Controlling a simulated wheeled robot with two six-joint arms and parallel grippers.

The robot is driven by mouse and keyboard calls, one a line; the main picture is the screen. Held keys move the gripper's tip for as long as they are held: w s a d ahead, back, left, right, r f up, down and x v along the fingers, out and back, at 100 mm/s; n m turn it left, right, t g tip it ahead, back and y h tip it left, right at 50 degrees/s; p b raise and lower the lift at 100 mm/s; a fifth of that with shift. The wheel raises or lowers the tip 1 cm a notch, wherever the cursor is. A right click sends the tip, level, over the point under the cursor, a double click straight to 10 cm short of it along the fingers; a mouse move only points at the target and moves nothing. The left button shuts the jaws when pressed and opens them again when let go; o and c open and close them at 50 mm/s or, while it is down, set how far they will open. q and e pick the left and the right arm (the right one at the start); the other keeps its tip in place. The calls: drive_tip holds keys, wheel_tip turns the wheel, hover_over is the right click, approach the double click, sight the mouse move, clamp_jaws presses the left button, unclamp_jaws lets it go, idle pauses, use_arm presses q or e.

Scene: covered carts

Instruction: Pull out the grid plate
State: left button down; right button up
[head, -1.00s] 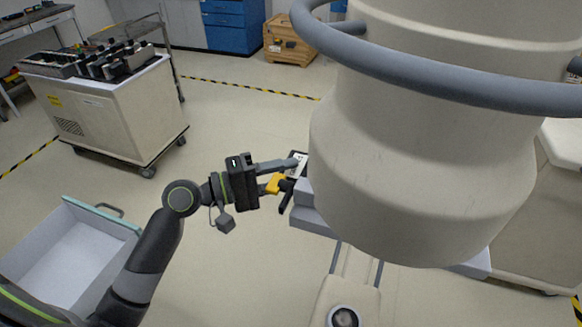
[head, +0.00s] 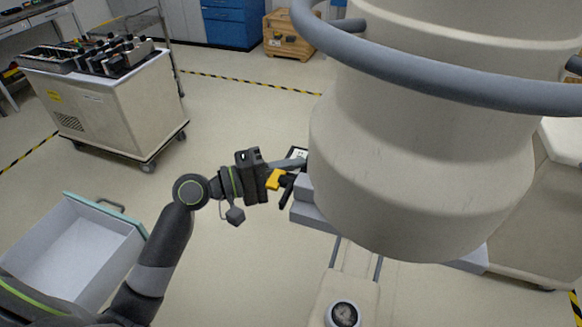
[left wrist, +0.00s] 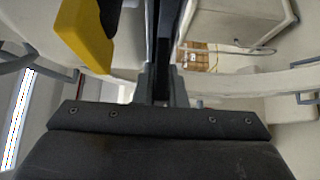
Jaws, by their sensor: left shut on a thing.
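The grid plate (head: 299,153) shows as a small dark-edged piece with a pale face at the left side of the large cream machine. Most of it is hidden behind the machine's body. My left gripper (head: 299,163) is shut on its outer edge. In the left wrist view, the plate (left wrist: 163,50) is seen edge-on as a thin dark strip between the two fingers (left wrist: 163,92). A yellow block (head: 274,180) with a black part beside it sits just below the fingers in the head view; it also shows at the upper left of the left wrist view (left wrist: 85,35). My right gripper is not in view.
The cream machine (head: 420,170) with its grey ring rail (head: 440,85) fills the right side. A grey ledge (head: 312,213) juts out below the plate. An open pale tray (head: 70,255) is at lower left, a loaded cart (head: 115,110) at upper left. The floor between is clear.

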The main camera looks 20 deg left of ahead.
use_arm(q)
drive_tip(key=c, duration=2.1)
unclamp_jaws()
clamp_jaws()
drive_tip(key=shift+a, duration=0.2)
drive_tip(key=shift+w+a+f+b, duration=0.1)
drive_tip(key=shift+a+b, duration=1.2)
drive_tip(key=shift+a, duration=1.45)
drive_tip(key=a+b, duration=0.4)
drive_tip(key=a, duration=0.2)
drive_tip(key=shift+w+a+b, duration=0.1)
drive_tip(key=shift+a+b, duration=0.2)
drive_tip(key=shift+a, duration=0.1)
drive_tip(key=shift+a+b, duration=0.7)
drive_tip(key=shift+a, duration=1.55)
drive_tip(key=shift+w+a+p, duration=0.15)
drive_tip(key=shift+a+p, duration=0.5)
drive_tip(key=shift+a, duration=1.55)
